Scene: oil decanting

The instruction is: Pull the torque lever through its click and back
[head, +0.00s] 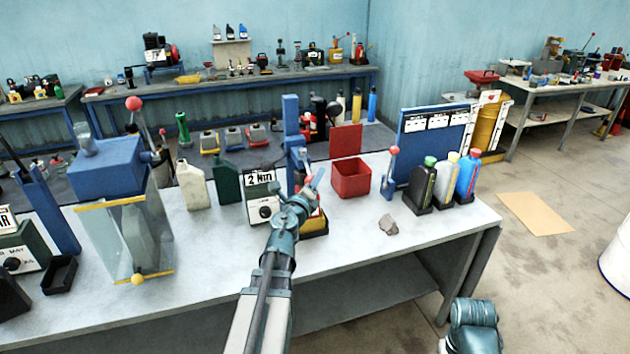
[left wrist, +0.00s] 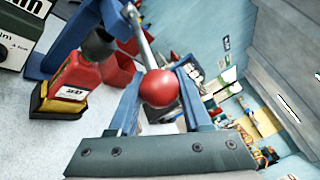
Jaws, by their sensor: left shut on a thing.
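The torque lever shows in the left wrist view as a silver rod with a red ball (left wrist: 160,88) at its end. My left gripper (left wrist: 158,98) has its two blue fingers on either side of the ball and is shut on it. In the head view my left gripper (head: 311,186) is at the blue torque stand (head: 291,125), and the ball there is hidden. A red bottle (left wrist: 76,82) with a dark cap stands in a yellow and black holder below the stand. A box with a "2 Nm" sign (head: 261,178) stands left of it. My right gripper is not in view.
A red bin (head: 351,180) and another red-knobbed lever (head: 393,152) stand right of the stand. A green jerrycan (head: 227,181) stands left. The bench front right (head: 350,255) is clear.

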